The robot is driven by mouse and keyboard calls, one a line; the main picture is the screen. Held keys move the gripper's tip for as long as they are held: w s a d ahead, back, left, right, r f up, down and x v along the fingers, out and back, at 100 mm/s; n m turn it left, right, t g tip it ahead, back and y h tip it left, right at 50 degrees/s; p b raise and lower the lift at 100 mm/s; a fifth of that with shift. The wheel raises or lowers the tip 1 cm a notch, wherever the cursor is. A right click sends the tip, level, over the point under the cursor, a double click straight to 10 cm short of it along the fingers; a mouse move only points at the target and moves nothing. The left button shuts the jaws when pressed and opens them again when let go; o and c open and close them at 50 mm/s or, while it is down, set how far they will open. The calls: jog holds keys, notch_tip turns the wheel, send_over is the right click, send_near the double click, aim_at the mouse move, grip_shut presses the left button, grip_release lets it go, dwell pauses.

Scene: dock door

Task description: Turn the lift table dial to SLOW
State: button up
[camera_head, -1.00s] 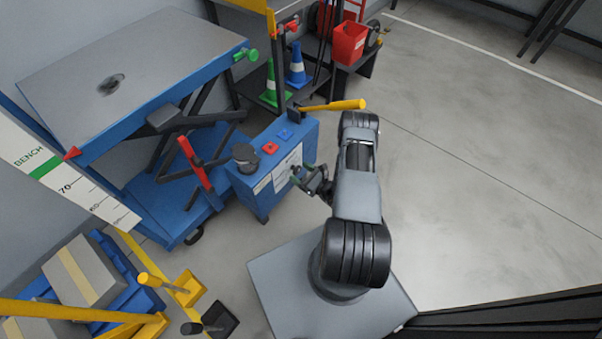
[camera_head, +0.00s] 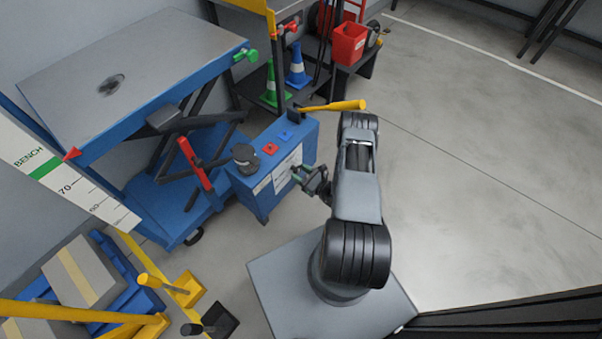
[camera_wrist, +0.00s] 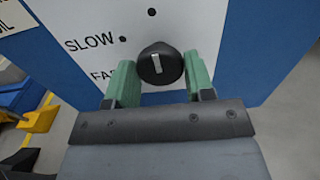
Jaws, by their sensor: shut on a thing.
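The dial (camera_wrist: 160,64) is a round black knob with a short white bar on its face, on a white label plate. The bar runs nearly upright in the wrist view; I cannot tell which end is the pointer. The SLOW label (camera_wrist: 90,42) is left of the dial with a black dot beside it. A partly hidden label starting "FA" (camera_wrist: 102,75) is below it. My gripper (camera_wrist: 160,83) is shut on the dial, one green finger on each side. In the head view my gripper (camera_head: 306,178) is at the front of the blue control box (camera_head: 255,190).
The box top carries a black knob, a red button (camera_head: 270,149) and a blue button. A yellow handle (camera_head: 335,106) sticks out behind it. The blue lift table (camera_head: 130,75) stands at left, with a BENCH scale (camera_head: 110,208) in front. Open floor is at right.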

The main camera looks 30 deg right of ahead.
jog(key=n+b, duration=0.1)
jog(key=n, duration=0.4)
jog(key=shift+n, duration=0.3)
jog(key=n+b, duration=0.1)
jog(key=n, duration=0.4)
jog(key=shift+n, duration=0.7)
jog(key=o, duration=0.9)
jog(key=p+v, duration=0.2)
jog(key=v, duration=1.1)
jog(key=shift+s+d, duration=0.15)
jog(key=shift+s, duration=0.2)
